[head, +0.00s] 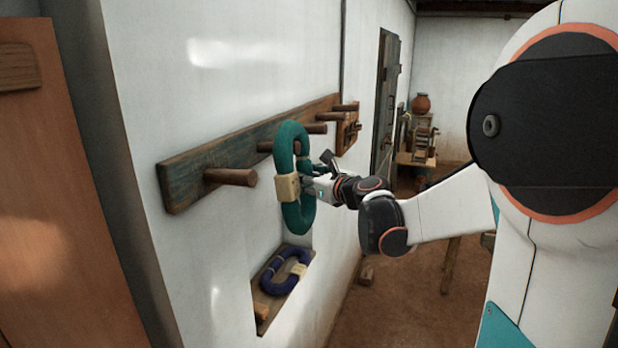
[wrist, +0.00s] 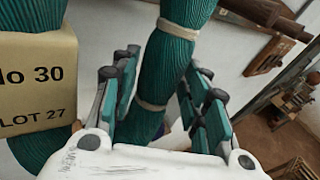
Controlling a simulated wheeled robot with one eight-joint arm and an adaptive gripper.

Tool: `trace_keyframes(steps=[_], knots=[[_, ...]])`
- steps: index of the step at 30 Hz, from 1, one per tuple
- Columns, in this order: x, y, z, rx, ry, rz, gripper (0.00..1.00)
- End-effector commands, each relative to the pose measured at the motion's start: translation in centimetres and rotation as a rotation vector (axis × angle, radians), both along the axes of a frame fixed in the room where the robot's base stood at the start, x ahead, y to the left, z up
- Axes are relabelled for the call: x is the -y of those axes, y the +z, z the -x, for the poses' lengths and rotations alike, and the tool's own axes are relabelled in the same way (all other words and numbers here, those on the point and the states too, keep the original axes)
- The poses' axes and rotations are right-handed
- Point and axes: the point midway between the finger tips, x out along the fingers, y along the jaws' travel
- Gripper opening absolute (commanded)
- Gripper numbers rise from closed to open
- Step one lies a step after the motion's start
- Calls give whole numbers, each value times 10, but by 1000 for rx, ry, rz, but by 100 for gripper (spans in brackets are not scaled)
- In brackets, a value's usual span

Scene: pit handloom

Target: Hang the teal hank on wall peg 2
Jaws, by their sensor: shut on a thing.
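The teal hank (head: 293,221) is a long upright loop with a cream label (head: 287,187), held beside the wall at peg height. In the wrist view the hank (wrist: 180,40) passes between my fingers, and its label (wrist: 35,90) reads "No 30 LOT 27". My gripper (head: 308,185) is shut on one strand of the hank; it also shows in the wrist view (wrist: 162,92). A wooden peg (head: 265,147), second from the left, shows partly behind the hank. Whether it enters the loop I cannot tell. No peg numbers are legible.
The peg rail (head: 185,182) carries a bare near peg (head: 230,177) and further pegs (head: 317,128) to the right. An orange-brown wooden panel (head: 60,200) stands at left. Floor (head: 410,300) is open at right.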

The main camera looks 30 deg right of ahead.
Motion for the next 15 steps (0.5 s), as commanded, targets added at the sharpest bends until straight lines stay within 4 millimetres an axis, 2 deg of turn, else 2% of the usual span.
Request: trace_keyframes(steps=[1, 5, 6, 8, 15], knots=[[0, -5, 1, -6, 3, 14, 0], [0, -5, 2, -6, 2, 14, 0], [0, -5, 1, -6, 2, 14, 51], [0, -5, 1, -5, 1, 13, 64], [0, -3, 1, -4, 1, 9, 65]])
